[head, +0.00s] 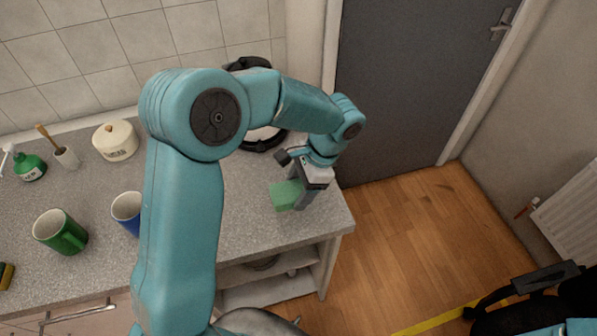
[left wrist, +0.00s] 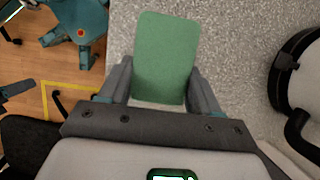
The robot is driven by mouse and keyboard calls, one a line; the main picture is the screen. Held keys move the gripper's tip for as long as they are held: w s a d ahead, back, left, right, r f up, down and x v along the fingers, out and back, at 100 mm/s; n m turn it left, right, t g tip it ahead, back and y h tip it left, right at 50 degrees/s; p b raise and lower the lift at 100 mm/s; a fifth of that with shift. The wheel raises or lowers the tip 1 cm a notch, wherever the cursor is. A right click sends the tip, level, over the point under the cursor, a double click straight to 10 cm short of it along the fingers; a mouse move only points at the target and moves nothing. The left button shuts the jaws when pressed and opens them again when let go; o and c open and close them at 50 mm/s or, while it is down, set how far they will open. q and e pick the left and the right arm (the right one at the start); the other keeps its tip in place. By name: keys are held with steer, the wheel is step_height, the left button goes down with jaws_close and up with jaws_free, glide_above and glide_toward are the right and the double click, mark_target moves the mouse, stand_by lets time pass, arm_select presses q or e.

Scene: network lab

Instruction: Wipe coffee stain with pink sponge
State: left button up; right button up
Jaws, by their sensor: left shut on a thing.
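My left gripper (head: 297,196) is shut on a green sponge (head: 284,196) near the right end of the grey speckled worktop (head: 255,228). In the left wrist view the sponge (left wrist: 166,52) sits between the two fingers of the gripper (left wrist: 163,85), its broad face toward the camera. Whether the sponge touches the worktop I cannot tell. I see no pink sponge and no coffee stain; my left arm hides part of the worktop.
A green mug (head: 60,232), a blue mug (head: 126,212) and a white lidded pot (head: 115,140) stand left. A round black-rimmed object (head: 262,143) lies behind my arm. The worktop ends at right, with wooden floor (head: 410,235) beyond. A black chair-like object (head: 490,305) stands lower right.

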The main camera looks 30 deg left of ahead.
arm_select(q)
steer(key=shift+s+a+r+p, duration=0.15)
steer(key=shift+r+p, duration=0.4)
steer(key=shift+r, duration=0.8)
steer(key=shift+w, duration=0.2)
steer(key=shift+s, duration=0.2)
steer(key=shift+w+f, duration=0.1)
steer(key=shift+w, duration=0.1)
